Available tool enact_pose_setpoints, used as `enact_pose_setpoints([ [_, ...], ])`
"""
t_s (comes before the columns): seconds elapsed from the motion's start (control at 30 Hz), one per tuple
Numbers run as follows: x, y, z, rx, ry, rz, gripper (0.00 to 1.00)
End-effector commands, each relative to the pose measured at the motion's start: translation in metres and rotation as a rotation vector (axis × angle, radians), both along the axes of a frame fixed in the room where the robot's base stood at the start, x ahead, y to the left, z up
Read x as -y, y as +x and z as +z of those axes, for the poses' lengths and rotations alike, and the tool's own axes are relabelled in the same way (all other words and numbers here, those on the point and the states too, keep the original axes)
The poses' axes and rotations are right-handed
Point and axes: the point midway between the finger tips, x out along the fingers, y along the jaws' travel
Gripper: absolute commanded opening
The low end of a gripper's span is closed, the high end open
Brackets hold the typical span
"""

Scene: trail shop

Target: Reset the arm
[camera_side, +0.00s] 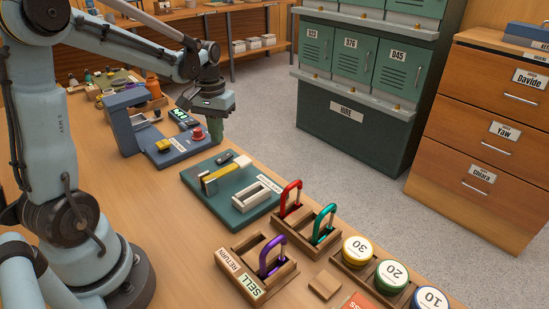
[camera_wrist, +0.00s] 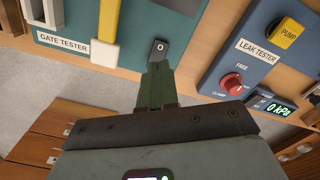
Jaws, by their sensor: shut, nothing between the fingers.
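My gripper (camera_side: 216,141) hangs from the arm near the blue leak tester, with its green fingers pointing down. In the wrist view my gripper (camera_wrist: 156,66) shows its green fingers together and nothing held. The green gate tester (camera_wrist: 75,20) is at the left.
Red (camera_side: 290,197), green (camera_side: 324,224) and purple (camera_side: 272,257) carabiners stand in wooden holders on the bench. Round tins marked 30 (camera_side: 358,250), 20 (camera_side: 391,276) and 10 (camera_side: 429,299) sit at its front right. Green lockers (camera_side: 357,60) and wooden drawers (camera_side: 490,140) stand beyond open floor.

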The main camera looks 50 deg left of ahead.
Motion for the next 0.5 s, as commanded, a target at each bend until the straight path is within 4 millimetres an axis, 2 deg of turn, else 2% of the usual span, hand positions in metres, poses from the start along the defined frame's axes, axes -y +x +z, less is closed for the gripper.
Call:
enact_pose_setpoints([
  [0.2,0.0,0.0,0.013,0.0,0.0,0.0,0.0],
  [0.5,0.0,0.0,0.015,0.0,0.0,0.0,0.0],
])
